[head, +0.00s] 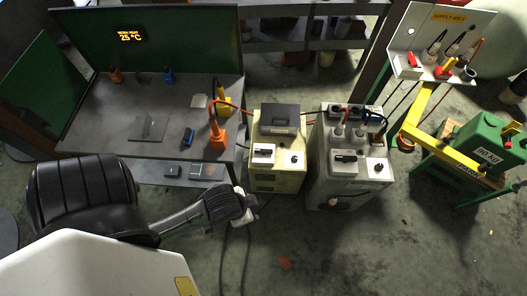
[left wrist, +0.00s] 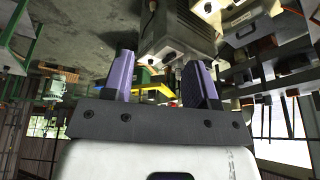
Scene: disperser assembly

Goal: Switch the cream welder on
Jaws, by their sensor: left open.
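The cream welder (head: 277,178) stands on the floor just right of the workbench, with a dark top. Its upper face has a white plate with a black switch (head: 263,152) and a small dark knob (head: 294,159). The switch's setting is too small to tell. My left gripper (head: 245,208) is low and left of the welder's front, apart from the switch. In the left wrist view its two purple fingers (left wrist: 162,62) are spread with nothing held between them. A boxy machine shows beyond them, but I cannot tell which one. My right gripper is not in view.
A grey welder (head: 327,187) with cables stands close right of the cream one. The grey workbench (head: 95,135) holds an orange tool (head: 217,138) and small parts. A green transformer (head: 488,142) and a supply panel (head: 437,30) are at right. The front floor is mostly clear, with cables.

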